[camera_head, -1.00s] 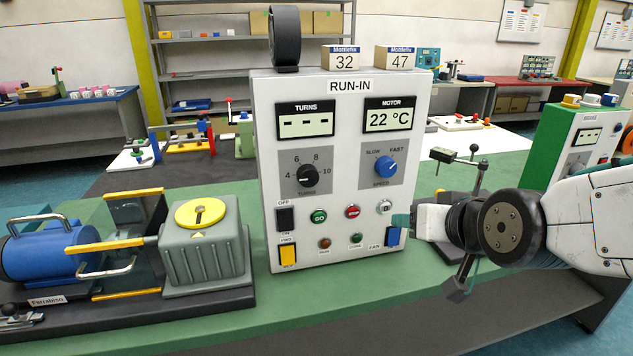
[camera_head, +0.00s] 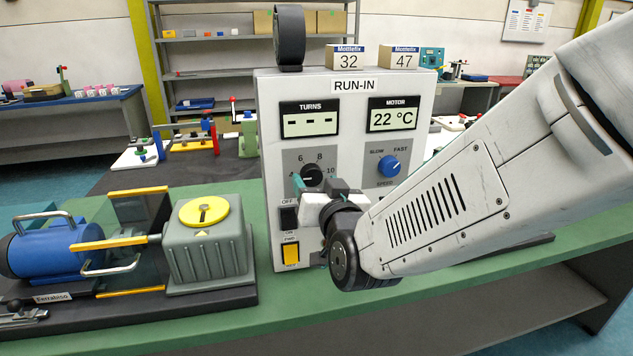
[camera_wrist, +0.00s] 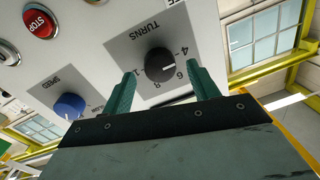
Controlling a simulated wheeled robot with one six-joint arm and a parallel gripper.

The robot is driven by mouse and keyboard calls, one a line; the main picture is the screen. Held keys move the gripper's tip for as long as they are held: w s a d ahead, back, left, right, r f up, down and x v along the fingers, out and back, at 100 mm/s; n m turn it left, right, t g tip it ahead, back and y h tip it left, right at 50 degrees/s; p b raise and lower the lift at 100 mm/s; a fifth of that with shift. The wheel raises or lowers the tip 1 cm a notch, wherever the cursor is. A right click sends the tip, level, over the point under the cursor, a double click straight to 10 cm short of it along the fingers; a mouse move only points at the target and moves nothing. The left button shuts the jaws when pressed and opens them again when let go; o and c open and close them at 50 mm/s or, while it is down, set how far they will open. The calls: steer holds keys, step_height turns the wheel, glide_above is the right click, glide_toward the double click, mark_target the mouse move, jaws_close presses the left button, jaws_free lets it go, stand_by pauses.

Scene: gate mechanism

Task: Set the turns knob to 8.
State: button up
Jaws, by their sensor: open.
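The turns knob (camera_head: 312,174) is a black round dial on a grey plate of the white RUN-IN panel (camera_head: 345,98), with numbers around it. In the wrist view the knob (camera_wrist: 160,65) has a white pointer mark on the side of the 4, 6 and 8; I cannot read its exact setting. My gripper (camera_head: 318,186) is in front of the knob, its teal fingers apart. In the wrist view the open gripper (camera_wrist: 161,82) has one finger on each side of the knob, with no clear contact. The turns display (camera_head: 310,121) shows dashes.
A blue speed knob (camera_head: 388,166) sits right of the turns knob. A red stop button (camera_wrist: 40,24) shows in the wrist view. A black power rocker (camera_head: 289,217) and a yellow switch (camera_head: 291,253) are at the panel's lower left. A grey gearbox (camera_head: 208,250) stands left.

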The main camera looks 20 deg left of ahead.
steer(key=shift+w+a, duration=0.4)
steer(key=shift+w, duration=0.15)
steer(key=c, duration=1)
